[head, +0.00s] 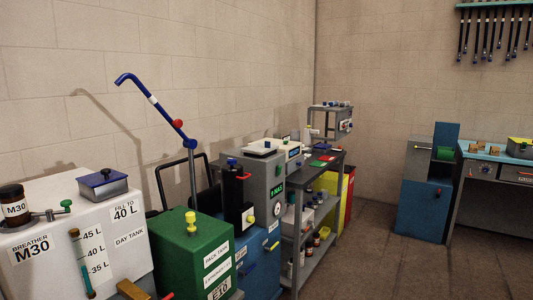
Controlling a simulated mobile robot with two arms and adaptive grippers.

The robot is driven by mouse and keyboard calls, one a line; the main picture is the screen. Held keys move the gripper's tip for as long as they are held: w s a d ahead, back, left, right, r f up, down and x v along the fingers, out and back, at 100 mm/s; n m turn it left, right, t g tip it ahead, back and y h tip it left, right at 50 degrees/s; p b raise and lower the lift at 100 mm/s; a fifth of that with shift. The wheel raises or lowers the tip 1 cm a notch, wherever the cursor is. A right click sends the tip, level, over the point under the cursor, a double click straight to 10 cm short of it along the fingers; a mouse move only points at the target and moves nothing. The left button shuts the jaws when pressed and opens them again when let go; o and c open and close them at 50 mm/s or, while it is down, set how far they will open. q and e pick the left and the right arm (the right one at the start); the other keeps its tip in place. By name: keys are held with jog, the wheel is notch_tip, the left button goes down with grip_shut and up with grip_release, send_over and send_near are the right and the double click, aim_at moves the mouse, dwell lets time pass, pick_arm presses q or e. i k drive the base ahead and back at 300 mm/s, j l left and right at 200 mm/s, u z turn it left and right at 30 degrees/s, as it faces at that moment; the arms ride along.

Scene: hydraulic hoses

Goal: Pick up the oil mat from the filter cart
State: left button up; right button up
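I cannot make out an oil mat in the head view. A blue unit (264,268) in the lower middle, with a black upright filter-like block (236,195) above it, may be the filter cart; a black tubular handle (160,190) rises behind. Its top is largely hidden by the green box (190,250) and the grey box with a gauge and green display (278,190). Neither of my grippers is in view.
A white day tank (125,250) stands at front left, with a blue bent pipe (150,98) rising behind. A grey shelf cart (300,247) holds bottles. A blue cabinet (425,208) and a workbench (490,165) stand right. The floor (390,265) at lower right is clear.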

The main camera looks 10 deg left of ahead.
aim_at(259, 148)
jog(key=i+l+u, duration=0.15)
jog(key=i+l, duration=0.4)
jog(key=i, duration=0.3)
jog(key=i+l+u, duration=0.2)
jog(key=i+l, duration=0.4)
jog(key=i, duration=0.2)
